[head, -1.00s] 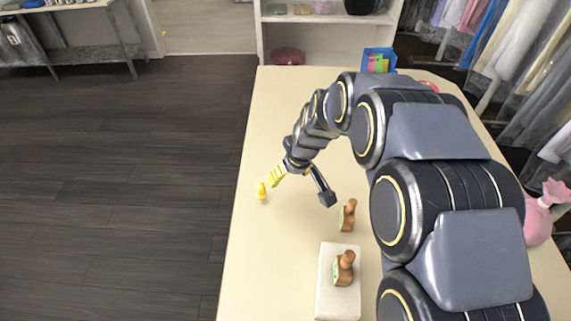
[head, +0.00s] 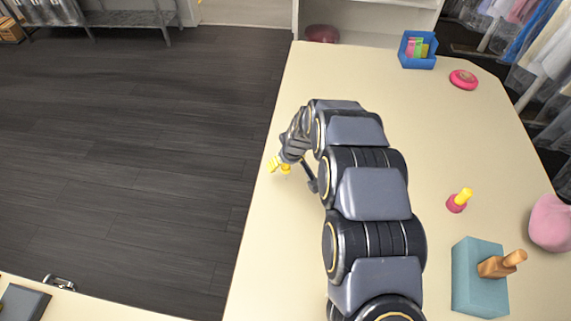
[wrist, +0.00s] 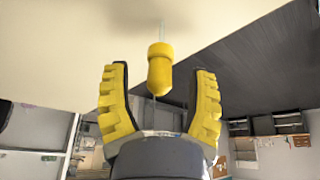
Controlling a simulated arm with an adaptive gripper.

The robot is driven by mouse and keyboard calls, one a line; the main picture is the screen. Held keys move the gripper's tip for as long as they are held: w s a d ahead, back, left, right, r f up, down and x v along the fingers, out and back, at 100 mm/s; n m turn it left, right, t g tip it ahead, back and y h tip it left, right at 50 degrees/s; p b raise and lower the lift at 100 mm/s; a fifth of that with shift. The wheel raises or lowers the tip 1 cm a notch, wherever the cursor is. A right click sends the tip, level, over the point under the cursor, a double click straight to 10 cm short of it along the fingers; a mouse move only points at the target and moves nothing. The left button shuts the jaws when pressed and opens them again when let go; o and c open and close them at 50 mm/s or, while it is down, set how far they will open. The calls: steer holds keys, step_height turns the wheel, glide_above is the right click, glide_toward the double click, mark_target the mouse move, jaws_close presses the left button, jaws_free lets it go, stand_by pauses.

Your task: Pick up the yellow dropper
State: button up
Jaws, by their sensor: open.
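The yellow dropper (wrist: 160,68) shows in the wrist view with a yellow bulb and a thin clear tip. The bulb is toward my gripper and the tip points away, over the pale table. My gripper (wrist: 160,92) is open, with one ridged yellow finger on each side of the bulb. Gaps show between the bulb and both fingers. In the head view my gripper (head: 278,165) is at the table's left edge, and I cannot separate the dropper from the yellow fingers there.
My arm crosses the table (head: 300,85). On the right are a teal block (head: 466,280) with a wooden stamp (head: 500,264), a pink-based yellow-handled piece (head: 458,201) and a pink bag (head: 550,224). A blue bin (head: 417,50) and red round piece (head: 463,79) stand farther back.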

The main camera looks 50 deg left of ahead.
steer(key=shift+f, duration=0.15)
steer(key=shift+c, duration=0.3)
steer(key=c, duration=0.8)
steer(key=shift+c, duration=0.2)
